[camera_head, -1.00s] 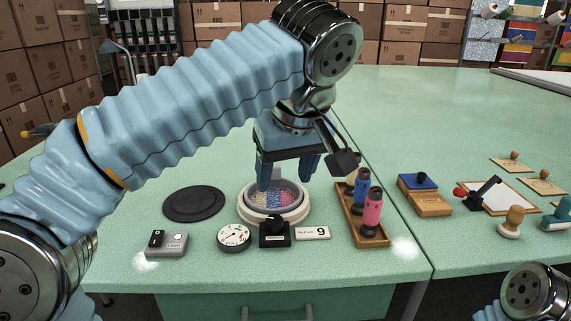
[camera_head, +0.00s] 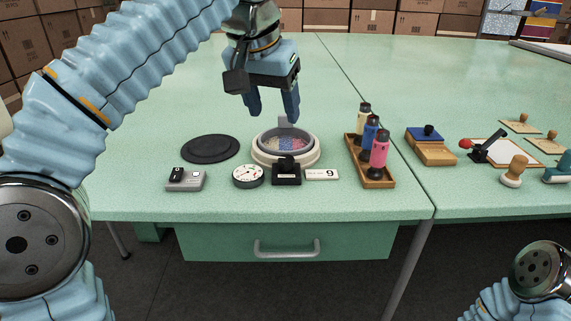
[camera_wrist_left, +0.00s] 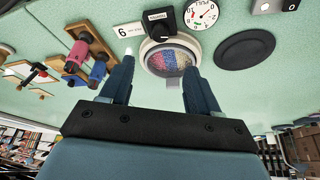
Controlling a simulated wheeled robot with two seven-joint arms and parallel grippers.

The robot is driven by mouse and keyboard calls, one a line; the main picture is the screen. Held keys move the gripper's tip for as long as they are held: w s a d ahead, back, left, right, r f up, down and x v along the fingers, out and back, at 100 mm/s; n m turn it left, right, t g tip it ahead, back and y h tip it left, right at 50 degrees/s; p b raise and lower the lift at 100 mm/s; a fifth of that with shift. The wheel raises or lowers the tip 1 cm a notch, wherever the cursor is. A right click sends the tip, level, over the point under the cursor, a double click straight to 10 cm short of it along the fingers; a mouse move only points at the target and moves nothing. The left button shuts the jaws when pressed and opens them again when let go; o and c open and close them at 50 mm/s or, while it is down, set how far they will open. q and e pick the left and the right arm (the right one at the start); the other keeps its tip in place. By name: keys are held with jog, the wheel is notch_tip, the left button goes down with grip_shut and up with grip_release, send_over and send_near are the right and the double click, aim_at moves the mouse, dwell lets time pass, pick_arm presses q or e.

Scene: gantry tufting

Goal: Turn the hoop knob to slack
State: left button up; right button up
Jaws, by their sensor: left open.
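The round white hoop (camera_head: 285,160) with a grey inner ring and a red, blue and pale tufted patch stands on the green table. A black knob (camera_head: 286,169) on a dark base sits at its front edge; it also shows in the left wrist view (camera_wrist_left: 160,20). My left gripper (camera_head: 273,114) is open and empty, above and behind the hoop, with its fingers pointing down. In the left wrist view the fingers (camera_wrist_left: 155,95) stand apart with the hoop (camera_wrist_left: 170,57) between and beyond them. My right gripper is out of view.
A pull dial (camera_head: 248,176), a light switch box (camera_head: 186,179) and a number 9 card (camera_head: 322,175) flank the knob. A black disc (camera_head: 210,149) lies left. A wooden tray (camera_head: 387,181) of thread spools stands right.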

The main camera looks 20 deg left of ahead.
aim_at(287, 158)
pick_arm(q)
jog(key=b+x, duration=0.3)
jog(key=x, duration=1)
jog(key=shift+f, duration=0.3)
jog(key=shift+c, duration=0.2)
jog(key=c, duration=1)
jog(key=shift+r+n, duration=0.1)
jog(key=shift+n, duration=0.2)
jog(key=shift+d+n+y+p, duration=0.1)
jog(key=shift+n+y+p, duration=0.45)
jog(key=shift+n, duration=0.35)
jog(key=shift+n+y+p, duration=0.35)
jog(key=shift+n+p, duration=0.25)
jog(key=shift+n, duration=0.6)
jog(key=shift+w+d+n+g+y+p, duration=0.1)
jog(key=shift+n+g+y+p, duration=0.25)
jog(key=shift+n, duration=0.75)
jog(key=shift+d+n+g+y+p, duration=0.15)
jog(key=shift+n+y+p, duration=0.35)
jog(key=shift+n, duration=0.6)
jog(key=shift+a, duration=0.1)
